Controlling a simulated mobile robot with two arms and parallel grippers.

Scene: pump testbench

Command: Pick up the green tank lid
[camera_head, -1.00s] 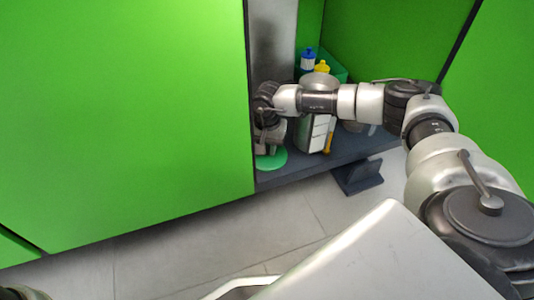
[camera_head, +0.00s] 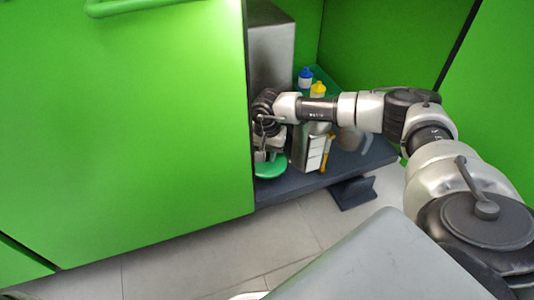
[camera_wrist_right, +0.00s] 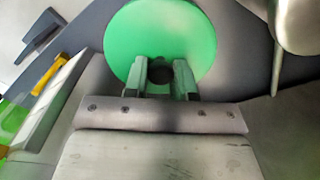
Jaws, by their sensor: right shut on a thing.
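The green tank lid (camera_head: 271,168) is a round green disc at the left end of the dark shelf, next to the large green panel. It looks slightly tilted in the head view. My right gripper (camera_head: 262,156) is above it, with the fingers partly hidden by the wrist. In the right wrist view the lid (camera_wrist_right: 185,35) fills the upper middle, and my right gripper (camera_wrist_right: 160,75) is shut on its dark centre knob. I cannot tell exactly how far the lid is from the shelf. My left gripper is not in view.
The dark shelf (camera_head: 300,184) lies between green panels. Beside the lid stands a container with white panels (camera_head: 309,152) and a yellow strip. Behind are a blue-capped bottle (camera_head: 305,77) and a yellow-capped bottle (camera_head: 318,90). A metal jug (camera_head: 350,138) stands to the right.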

